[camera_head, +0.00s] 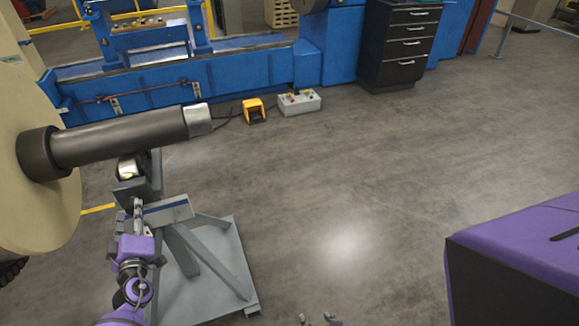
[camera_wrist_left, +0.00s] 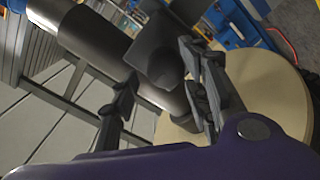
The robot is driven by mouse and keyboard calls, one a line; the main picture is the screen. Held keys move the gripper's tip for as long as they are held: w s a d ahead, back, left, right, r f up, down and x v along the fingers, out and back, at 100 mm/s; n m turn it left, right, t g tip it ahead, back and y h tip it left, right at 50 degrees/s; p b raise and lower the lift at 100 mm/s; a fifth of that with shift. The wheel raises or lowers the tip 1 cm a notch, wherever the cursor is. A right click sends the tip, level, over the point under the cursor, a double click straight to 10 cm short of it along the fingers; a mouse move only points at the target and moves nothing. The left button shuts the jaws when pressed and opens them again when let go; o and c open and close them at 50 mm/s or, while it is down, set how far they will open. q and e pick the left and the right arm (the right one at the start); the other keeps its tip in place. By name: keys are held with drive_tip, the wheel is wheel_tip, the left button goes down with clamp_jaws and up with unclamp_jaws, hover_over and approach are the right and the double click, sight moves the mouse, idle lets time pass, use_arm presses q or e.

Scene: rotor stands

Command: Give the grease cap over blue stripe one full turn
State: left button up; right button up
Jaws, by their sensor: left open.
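The grey rotor stand (camera_head: 192,250) carries a blue stripe (camera_head: 180,204) on its upper crossbar. My left gripper (camera_head: 138,208) is at the left end of that bar, below the shaft. In the left wrist view the gripper (camera_wrist_left: 162,95) is open, with its two dark fingers apart. A dark round knob, seemingly the grease cap (camera_wrist_left: 165,68), shows between and beyond the fingers; I cannot tell whether they touch it. I cannot make out the cap in the head view. Small grey tips of my right gripper (camera_head: 317,320) show at the bottom edge.
A dark shaft (camera_head: 120,138) with a large cream disc (camera_head: 30,160) lies over the stand. A blue machine (camera_head: 180,90), a yellow pedal (camera_head: 254,110), a control box (camera_head: 299,102) and a black drawer cabinet (camera_head: 402,45) stand behind. The middle floor is clear.

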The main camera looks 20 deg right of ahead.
use_arm(q)
drive_tip(key=s, duration=0.8)
drive_tip(key=shift+s+a, duration=0.15)
drive_tip(key=shift+s, duration=0.25)
use_arm(e)
drive_tip(key=shift+s, duration=0.1)
